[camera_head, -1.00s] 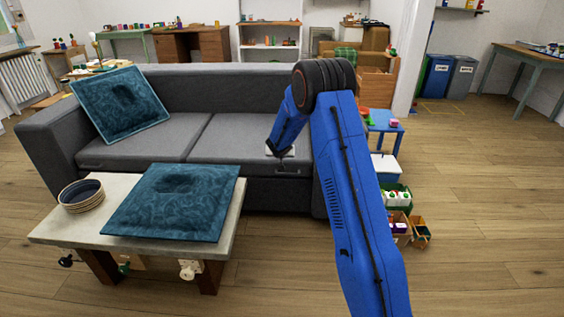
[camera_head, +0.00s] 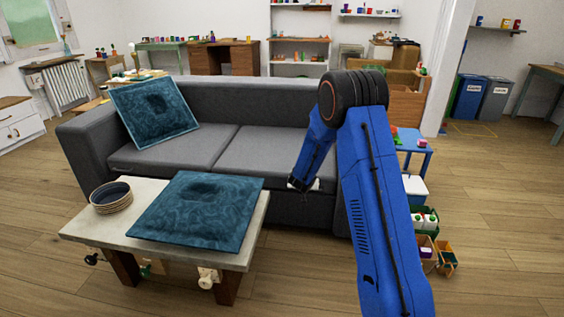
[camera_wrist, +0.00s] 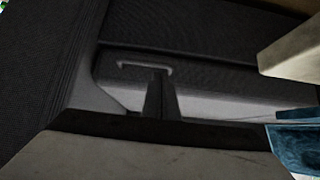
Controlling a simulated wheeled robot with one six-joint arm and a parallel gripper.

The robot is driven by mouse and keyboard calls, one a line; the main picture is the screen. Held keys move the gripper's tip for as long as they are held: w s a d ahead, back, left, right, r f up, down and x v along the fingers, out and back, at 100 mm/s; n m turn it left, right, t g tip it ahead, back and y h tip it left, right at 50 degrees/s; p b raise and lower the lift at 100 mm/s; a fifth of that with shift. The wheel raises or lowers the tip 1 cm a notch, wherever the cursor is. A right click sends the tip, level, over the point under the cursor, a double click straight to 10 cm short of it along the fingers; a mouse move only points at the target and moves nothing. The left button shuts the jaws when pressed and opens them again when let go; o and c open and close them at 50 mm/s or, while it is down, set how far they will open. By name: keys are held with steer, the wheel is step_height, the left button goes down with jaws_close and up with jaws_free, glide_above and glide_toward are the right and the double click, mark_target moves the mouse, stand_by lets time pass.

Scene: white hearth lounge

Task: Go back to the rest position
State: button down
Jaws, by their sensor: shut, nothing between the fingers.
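My gripper (camera_head: 304,186) hangs at the end of my blue arm, in front of the right seat of the grey sofa (camera_head: 190,148) in the head view. It is small and partly dark there, with a pale part beside it. Its fingers are shut with nothing between them. In the wrist view the dark fingers (camera_wrist: 160,96) are close together, with dark sofa fabric behind them. My gripper is to the right of the low table and apart from it.
Another blue cushion (camera_head: 155,110) leans on the sofa. A small blue table (camera_head: 412,141) and bins (camera_head: 424,218) stand right of my arm. Floor at far right is open.

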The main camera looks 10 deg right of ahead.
steer(key=s+d+r+g+h, duration=0.1)
steer(key=s+d+r+h, duration=0.15)
steer(key=s+r, duration=0.75)
steer(key=s+d+r+h, duration=0.1)
steer(key=s+d+r, duration=0.4)
steer(key=r, duration=0.9)
steer(key=s+a+r+g+y, duration=0.1)
steer(key=s+r, duration=0.2)
steer(key=s, duration=0.7)
steer(key=s+a+r+g, duration=0.1)
steer(key=s+r, duration=0.1)
steer(key=s, duration=0.7)
steer(key=s+a+r+g+y, duration=0.1)
steer(key=s+a+r, duration=0.15)
steer(key=s, duration=0.75)
steer(key=s+a+f+n+y, duration=0.1)
steer(key=s+a+n+y, duration=0.1)
steer(key=s+a, duration=0.3)
steer(key=s+a+f+n+y, duration=0.1)
steer(key=s+a, duration=0.4)
steer(key=s, duration=0.6)
steer(key=shift+s+n+y, duration=0.15)
steer(key=shift+n+y, duration=0.65)
steer(key=shift+y, duration=0.25)
